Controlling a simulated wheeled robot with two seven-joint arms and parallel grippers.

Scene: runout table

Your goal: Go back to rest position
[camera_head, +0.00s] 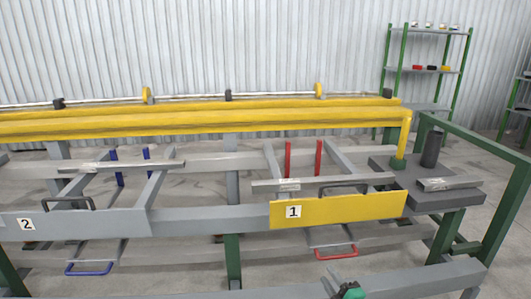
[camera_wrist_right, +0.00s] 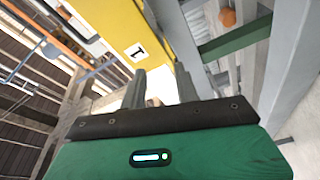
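My right gripper (camera_head: 351,290) shows only as a small green and dark piece at the bottom edge of the head view, in front of the runout table (camera_head: 190,220). In the right wrist view its two grey fingers (camera_wrist_right: 161,84) stand apart with nothing seen between them, above the green gripper body. The yellow panel marked 1 (camera_head: 350,208) lies beyond the gripper; it also shows in the right wrist view (camera_wrist_right: 172,35). My left gripper is not in view.
A grey panel marked 2 (camera_head: 85,222) is at the left. Red handle (camera_head: 336,252) and blue handle (camera_head: 88,270) hang below the table. A dark plate (camera_head: 425,197) carries a black cylinder (camera_head: 432,148) and a grey bar (camera_head: 449,183). Green rails (camera_head: 480,138) stand at the right.

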